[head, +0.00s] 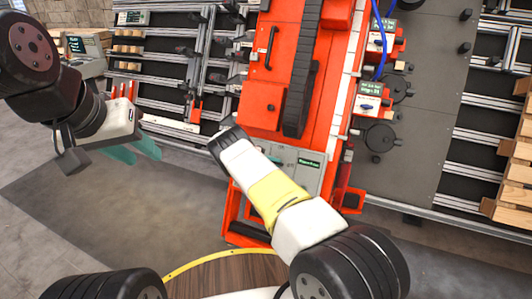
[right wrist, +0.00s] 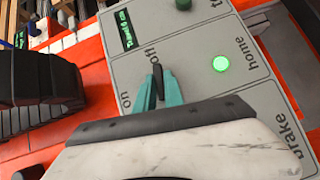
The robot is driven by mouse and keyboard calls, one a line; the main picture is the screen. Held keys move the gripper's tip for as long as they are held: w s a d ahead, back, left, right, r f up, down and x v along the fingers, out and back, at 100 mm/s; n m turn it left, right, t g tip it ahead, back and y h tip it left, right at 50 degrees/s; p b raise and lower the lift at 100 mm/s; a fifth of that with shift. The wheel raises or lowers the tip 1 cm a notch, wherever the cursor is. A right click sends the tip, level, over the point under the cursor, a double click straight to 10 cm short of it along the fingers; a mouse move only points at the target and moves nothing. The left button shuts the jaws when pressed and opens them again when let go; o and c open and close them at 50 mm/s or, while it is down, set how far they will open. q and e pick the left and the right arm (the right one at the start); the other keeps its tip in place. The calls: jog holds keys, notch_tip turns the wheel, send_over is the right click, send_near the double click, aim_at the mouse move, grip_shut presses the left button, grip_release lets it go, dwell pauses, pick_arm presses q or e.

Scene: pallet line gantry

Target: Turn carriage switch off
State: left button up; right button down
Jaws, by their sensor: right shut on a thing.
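The grey control panel shows in the head view (head: 308,178) and fills much of the right wrist view (right wrist: 215,85). The carriage switch (right wrist: 157,80), a small dark lever, stands on it between the labels "on" and "off". My right gripper (right wrist: 168,92) has its teal fingers shut on this lever. The fingers hide part of it, and I cannot tell which label it points to. In the head view the right gripper (head: 272,157) reaches the panel, mostly hidden by my arm. My left gripper (head: 138,150) hangs open and empty at the left, away from the panel.
A lit green button (right wrist: 221,64) sits by the label "home", with a "brake" label below. The red gantry (head: 262,100) rises behind. Grey floor (head: 100,205) is free at the left.

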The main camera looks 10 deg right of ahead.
jog(key=shift+f+n+t+h, duration=0.1)
jog(key=shift+n+t+h, duration=0.25)
jog(key=shift+n, duration=0.35)
jog(key=c, duration=1.4)
grip_release()
jog(key=shift+c, duration=0.2)
jog(key=v, duration=0.8)
jog(key=shift+f, duration=0.2)
